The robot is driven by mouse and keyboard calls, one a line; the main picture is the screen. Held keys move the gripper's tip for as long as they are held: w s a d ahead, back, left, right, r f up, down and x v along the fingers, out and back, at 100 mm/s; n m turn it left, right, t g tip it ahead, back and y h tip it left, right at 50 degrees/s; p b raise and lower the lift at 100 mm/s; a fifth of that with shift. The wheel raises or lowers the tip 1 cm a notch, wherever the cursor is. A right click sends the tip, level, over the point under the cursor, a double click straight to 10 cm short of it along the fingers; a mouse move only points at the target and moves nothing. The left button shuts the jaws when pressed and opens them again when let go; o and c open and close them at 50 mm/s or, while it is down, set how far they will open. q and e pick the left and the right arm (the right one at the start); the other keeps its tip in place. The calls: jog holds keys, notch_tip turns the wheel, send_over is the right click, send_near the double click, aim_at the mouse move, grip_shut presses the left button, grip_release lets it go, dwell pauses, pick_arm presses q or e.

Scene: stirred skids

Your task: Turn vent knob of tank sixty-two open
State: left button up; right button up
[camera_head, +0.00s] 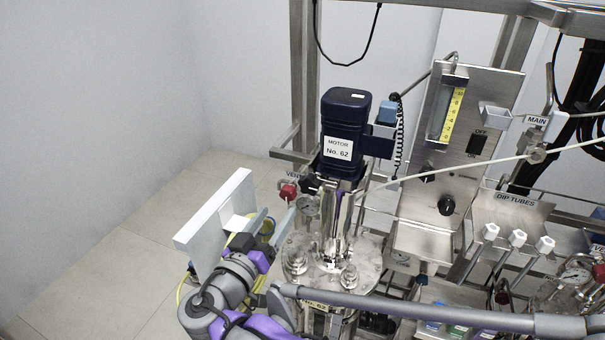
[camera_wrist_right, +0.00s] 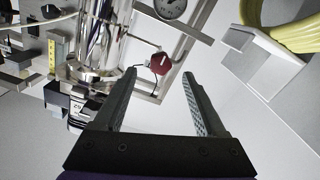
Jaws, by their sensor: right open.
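The red vent knob (camera_head: 288,192) of tank sixty-two sits left of the blue motor (camera_head: 346,120) labelled "MOTOR No. 62", below a partly hidden "VENT" label. My right gripper (camera_head: 275,216) is just below and left of the knob in the head view. In the right wrist view, the red knob (camera_wrist_right: 160,64) shows beyond the two open fingertips (camera_wrist_right: 159,76), roughly centred between them. The gap between the fingers is empty, and I see no contact with the knob. My left gripper is not in view.
A gauge (camera_head: 306,206) and the steel tank lid (camera_head: 368,270) are close to my right gripper. A white bracket (camera_head: 215,222) stands to its left; the wrist view shows yellow hose (camera_wrist_right: 282,14) on it. Steel panels with black knobs (camera_head: 446,205) are at right. The left floor is clear.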

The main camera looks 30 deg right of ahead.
aim_at(294, 186)
jog(key=shift+w+d, duration=0.3)
jog(key=shift+w, duration=0.15)
jog(key=p+x, duration=0.1)
jog(key=x, duration=0.8)
jog(key=shift+w+d+r, duration=0.1)
jog(key=shift+w+d, duration=0.15)
jog(key=shift+d, duration=0.1)
grip_shut()
